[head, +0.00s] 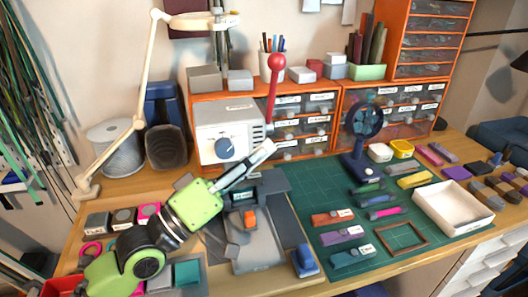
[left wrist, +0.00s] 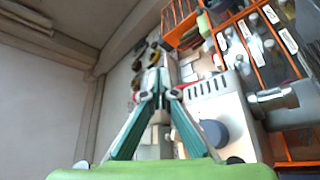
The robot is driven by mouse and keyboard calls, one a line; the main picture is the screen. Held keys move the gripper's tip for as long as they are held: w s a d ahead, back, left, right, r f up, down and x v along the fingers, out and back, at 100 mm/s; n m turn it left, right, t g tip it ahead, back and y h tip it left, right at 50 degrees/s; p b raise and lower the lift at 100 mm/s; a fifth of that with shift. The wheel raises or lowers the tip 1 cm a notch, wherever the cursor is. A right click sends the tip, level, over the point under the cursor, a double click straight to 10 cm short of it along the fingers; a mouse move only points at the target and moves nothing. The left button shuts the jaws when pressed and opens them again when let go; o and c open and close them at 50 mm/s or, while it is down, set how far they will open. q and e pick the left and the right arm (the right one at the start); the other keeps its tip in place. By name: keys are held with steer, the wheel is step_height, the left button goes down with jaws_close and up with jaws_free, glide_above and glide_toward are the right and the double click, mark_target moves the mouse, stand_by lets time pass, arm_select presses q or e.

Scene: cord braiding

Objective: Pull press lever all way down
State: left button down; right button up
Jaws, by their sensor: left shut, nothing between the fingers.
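The press (head: 222,122) is a pale grey box with a blue dial on its front, standing at the back of the bench. Its red lever (head: 271,95) rises upright from its right side, with a round red knob at the top. My left gripper (head: 268,148) is shut and empty, in front of the press and below the knob, apart from it. In the left wrist view, the shut fingers (left wrist: 161,80) point past the press (left wrist: 235,110) and its blue dial (left wrist: 214,133). My right gripper is out of view.
Orange drawer cabinets (head: 338,103) stand behind the press. A dark blue fan-shaped device (head: 366,122) stands on the green mat (head: 300,190) to the right. A cream lamp arm (head: 141,90) rises at left. A white tray (head: 452,212) is at right.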

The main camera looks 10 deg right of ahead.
arm_select(q)
steer(key=s+a+b, duration=0.1)
steer(key=s+a, duration=0.4)
steer(key=a, duration=0.2)
steer(key=shift+s+a+f, duration=0.15)
steer(key=shift+s+f, duration=0.2)
steer(key=shift+f, duration=0.1)
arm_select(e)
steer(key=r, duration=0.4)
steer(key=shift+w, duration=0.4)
